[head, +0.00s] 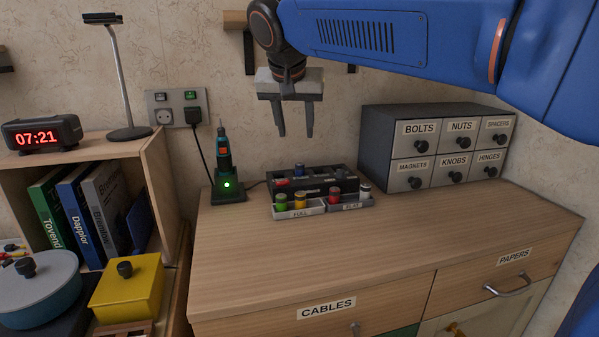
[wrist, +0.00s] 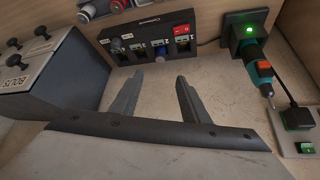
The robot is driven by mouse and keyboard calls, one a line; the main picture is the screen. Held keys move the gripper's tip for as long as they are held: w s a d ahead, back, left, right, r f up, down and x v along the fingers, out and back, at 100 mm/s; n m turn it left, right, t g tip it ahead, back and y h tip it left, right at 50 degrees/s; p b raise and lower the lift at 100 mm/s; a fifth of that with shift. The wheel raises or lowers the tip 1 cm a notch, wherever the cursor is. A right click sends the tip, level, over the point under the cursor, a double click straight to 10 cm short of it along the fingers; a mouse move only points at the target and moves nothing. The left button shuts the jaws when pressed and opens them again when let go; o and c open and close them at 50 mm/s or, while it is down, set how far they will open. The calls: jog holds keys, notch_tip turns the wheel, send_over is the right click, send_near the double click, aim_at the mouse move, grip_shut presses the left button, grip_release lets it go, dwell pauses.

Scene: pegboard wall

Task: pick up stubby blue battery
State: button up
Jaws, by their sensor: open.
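A short blue battery (head: 299,169) stands in a slot at the back of the black charger (head: 345,184). In the wrist view the blue battery (wrist: 162,52) shows as a small blue shape in one of the charger's numbered slots, with its lower part hidden. My gripper (head: 295,134) hangs above the charger, fingers down, open and empty. In the wrist view my gripper (wrist: 159,76) has its two fingers apart, pointing toward the charger, with nothing between them.
In front of the charger stand small trays: FULL (head: 300,213) with green and yellow batteries, FLAT (head: 350,206) with red and white-topped ones. A screwdriver on its dock (head: 228,195) stands left. A drawer cabinet (head: 377,145) stands right. The front of the wooden top is clear.

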aim_at(300, 163)
jog(key=x, duration=1.3)
jog(key=shift+s, duration=0.1)
jog(key=shift+c, duration=0.4)
grip_shut()
